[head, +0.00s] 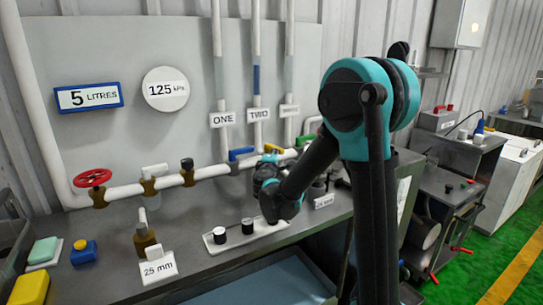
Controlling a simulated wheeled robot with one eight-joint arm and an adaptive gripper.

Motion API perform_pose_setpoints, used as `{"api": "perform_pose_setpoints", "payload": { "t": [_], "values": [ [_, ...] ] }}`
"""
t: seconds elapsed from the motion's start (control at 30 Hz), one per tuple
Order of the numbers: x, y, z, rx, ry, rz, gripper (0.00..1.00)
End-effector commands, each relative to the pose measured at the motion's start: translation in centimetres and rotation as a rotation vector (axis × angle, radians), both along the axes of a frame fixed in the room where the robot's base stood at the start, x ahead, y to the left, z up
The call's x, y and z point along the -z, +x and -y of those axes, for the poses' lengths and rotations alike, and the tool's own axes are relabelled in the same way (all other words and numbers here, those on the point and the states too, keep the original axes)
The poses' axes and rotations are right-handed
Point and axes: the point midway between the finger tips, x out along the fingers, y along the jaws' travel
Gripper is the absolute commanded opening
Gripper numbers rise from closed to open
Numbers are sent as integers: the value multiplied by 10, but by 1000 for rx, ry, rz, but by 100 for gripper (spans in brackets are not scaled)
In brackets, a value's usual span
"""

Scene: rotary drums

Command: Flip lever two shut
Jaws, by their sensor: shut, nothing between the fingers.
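The label TWO (259,114) is on a white vertical pipe (257,135) that drops to the horizontal pipe. A yellow lever (274,149) sits at the foot of this pipe, pointing to the right; it appears to be lever two. My gripper (268,160) is just below and in front of it, pointing up toward the pipe. The gripper is small here and looks shut and empty. I cannot tell whether it touches the yellow lever. The lever's lower mount is hidden behind the gripper.
A blue lever (241,153) is close left of my gripper and a green lever (304,140) close right. A red wheel valve (92,178) is far left. A white plate with black knobs (246,235) lies on the grey bench (200,270) below.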

Motion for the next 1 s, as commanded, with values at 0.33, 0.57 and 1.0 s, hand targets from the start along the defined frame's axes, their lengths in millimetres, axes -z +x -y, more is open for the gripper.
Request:
{"api": "perform_pose_setpoints", "payload": {
  "t": [0.33,0.57,1.0],
  "values": [
    [0,12,26,2,0,0,0],
    [0,25,42,2,0,0,0],
    [0,57,61,1,0,0,0]
  ]
}}
